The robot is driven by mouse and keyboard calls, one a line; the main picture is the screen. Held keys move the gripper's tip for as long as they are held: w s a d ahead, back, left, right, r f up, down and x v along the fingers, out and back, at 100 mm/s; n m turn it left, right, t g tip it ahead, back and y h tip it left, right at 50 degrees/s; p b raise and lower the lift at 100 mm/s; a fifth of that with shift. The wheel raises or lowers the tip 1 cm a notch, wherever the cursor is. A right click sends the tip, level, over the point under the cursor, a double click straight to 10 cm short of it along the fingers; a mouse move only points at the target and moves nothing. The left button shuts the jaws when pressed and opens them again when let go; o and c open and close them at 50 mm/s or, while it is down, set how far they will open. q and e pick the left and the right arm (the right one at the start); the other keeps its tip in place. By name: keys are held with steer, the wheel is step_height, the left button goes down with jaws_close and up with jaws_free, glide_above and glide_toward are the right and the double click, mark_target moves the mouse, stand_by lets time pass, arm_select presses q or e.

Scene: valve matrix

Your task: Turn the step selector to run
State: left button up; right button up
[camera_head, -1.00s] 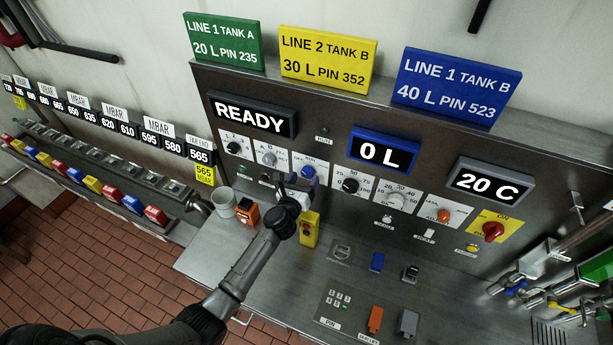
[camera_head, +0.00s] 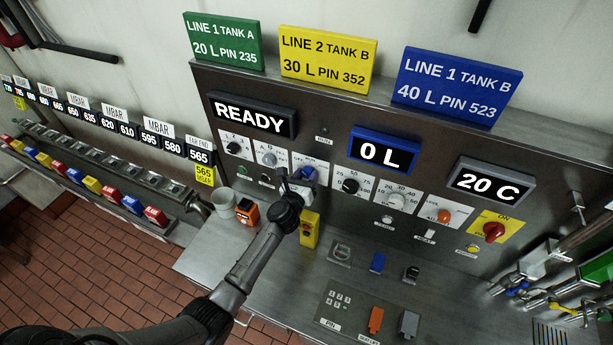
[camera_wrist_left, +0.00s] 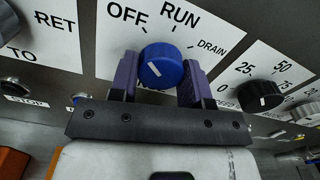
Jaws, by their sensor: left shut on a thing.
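The step selector is a blue round knob (camera_wrist_left: 163,66) on a white plate (camera_wrist_left: 215,30) marked OFF, RUN and DRAIN. In the left wrist view its short white mark sits on the left part of its face and slants up-left, on the OFF side rather than at RUN. My left gripper (camera_wrist_left: 158,78) has its purple fingers on either side of the knob and is shut on it. In the head view my left gripper (camera_head: 297,181) is at the panel and partly covers the knob. My right gripper is not in view.
A black knob (camera_head: 350,185) on a numbered dial sits to the right of the selector. A yellow box with a button (camera_head: 309,230) stands below my wrist. The READY display (camera_head: 249,117) is above left. An orange device (camera_head: 246,212) and a cup (camera_head: 223,203) stand on the counter.

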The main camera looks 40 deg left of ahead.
arm_select(q)
steer(key=shift+c, duration=1.2)
steer(key=m+p, duration=0.1)
steer(key=m, duration=0.5)
steer(key=shift+m+p, duration=0.3)
steer(key=shift+p, duration=0.05)
steer(key=shift+a+m, duration=0.1)
steer(key=shift+m, duration=1.4)
steer(key=shift+p, duration=0.3)
